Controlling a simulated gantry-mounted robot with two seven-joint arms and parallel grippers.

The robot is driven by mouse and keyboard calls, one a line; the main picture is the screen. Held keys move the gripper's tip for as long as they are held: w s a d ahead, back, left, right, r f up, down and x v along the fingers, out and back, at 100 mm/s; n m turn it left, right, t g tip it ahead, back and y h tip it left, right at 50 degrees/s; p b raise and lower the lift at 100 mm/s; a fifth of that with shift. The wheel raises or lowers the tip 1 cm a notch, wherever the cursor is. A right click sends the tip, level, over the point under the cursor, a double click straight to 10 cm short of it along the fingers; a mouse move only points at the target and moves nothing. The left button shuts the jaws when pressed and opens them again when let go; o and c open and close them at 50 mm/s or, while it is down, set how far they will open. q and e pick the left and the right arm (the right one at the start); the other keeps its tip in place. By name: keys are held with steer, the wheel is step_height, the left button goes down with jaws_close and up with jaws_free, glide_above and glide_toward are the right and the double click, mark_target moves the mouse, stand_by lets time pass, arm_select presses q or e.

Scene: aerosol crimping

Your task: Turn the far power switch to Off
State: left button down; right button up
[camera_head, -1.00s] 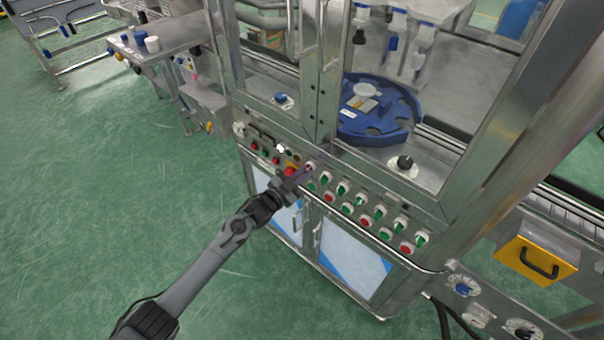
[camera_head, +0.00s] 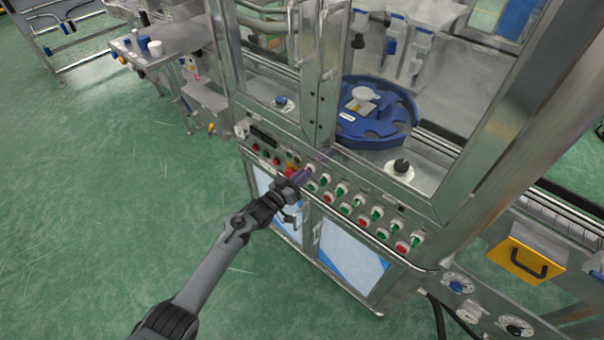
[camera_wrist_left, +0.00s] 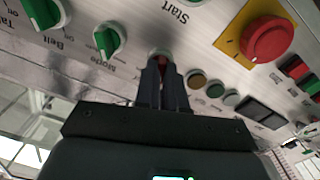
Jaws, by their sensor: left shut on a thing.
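My left gripper (camera_head: 301,178) is at the control panel on the front of the steel machine, beside the red emergency button. In the left wrist view its fingers (camera_wrist_left: 164,68) are shut on a small reddish-brown knob (camera_wrist_left: 164,61) set on the panel. The fingers cover most of this knob, so its label and setting cannot be read. The green Mode switch (camera_wrist_left: 107,40) and green Belt switch (camera_wrist_left: 43,12) sit to its left in that view, apart from the fingers. My right gripper is not in view.
A red mushroom button on a yellow plate (camera_wrist_left: 268,38) is close beside the fingers. A row of green switches (camera_head: 376,213) and red buttons runs to the right. A blue turntable (camera_head: 372,128) stands behind the frame. The green floor in front is clear.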

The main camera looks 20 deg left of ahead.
arm_select(q)
steer(key=shift+n, duration=1.1)
steer(key=shift+p, duration=0.3)
steer(key=c, duration=1.2)
jaws_free()
steer(key=p+v, duration=0.2)
steer(key=v, duration=0.9)
steer(key=shift+p, duration=0.3)
